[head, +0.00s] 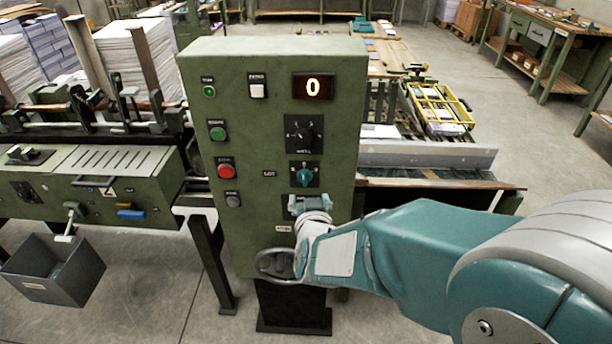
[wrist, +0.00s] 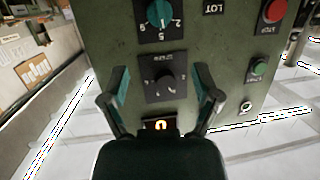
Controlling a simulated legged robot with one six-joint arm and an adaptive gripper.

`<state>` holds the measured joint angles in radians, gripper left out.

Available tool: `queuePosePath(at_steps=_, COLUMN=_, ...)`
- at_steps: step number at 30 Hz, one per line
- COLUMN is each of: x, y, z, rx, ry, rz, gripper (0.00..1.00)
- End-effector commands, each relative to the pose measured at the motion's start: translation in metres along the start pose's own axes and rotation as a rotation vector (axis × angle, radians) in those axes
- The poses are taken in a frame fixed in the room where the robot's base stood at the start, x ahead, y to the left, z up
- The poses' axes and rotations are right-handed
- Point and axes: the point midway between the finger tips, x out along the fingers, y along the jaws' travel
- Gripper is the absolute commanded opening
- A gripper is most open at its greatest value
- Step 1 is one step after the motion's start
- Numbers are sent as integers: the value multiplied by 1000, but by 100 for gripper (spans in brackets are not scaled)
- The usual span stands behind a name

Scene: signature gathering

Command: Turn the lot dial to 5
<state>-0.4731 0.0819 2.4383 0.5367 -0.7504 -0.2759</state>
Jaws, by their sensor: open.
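The lot dial (head: 304,176) is a teal knob on a dark square plate, low on the green control panel, with a LOT label to its left. It shows in the upside-down wrist view (wrist: 158,14) at the top edge, partly cut off, with a few numerals around it. I cannot tell where its pointer stands. My gripper (head: 308,204) is in front of the panel just below the dial in the head view. In the wrist view its fingers (wrist: 160,80) are spread and empty, framing a black knob. The lot dial lies beyond the fingertips, with no contact seen.
The black-knob dial (head: 304,134) sits above the lot dial. The lit display (head: 313,87) reads 0. A handwheel (head: 275,264) is at the panel's lower front.

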Motion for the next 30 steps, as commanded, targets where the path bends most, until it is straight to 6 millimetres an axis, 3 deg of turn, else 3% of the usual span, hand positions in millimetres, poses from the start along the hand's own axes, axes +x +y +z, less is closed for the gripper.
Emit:
queuePosePath(at_steps=1, x=6, y=-8, z=10, rx=-21, ry=34, rz=18, gripper=81)
queuePosePath(at_steps=6, x=12, y=-16, z=23, rx=-83, ry=173, rz=98, gripper=81)
queuePosePath(at_steps=14, x=14, y=-12, z=25, rx=-116, ry=254, rz=148, gripper=81)
queuePosePath(at_steps=30, x=98, y=-1, z=3, rx=-116, ry=252, rz=148, gripper=81)
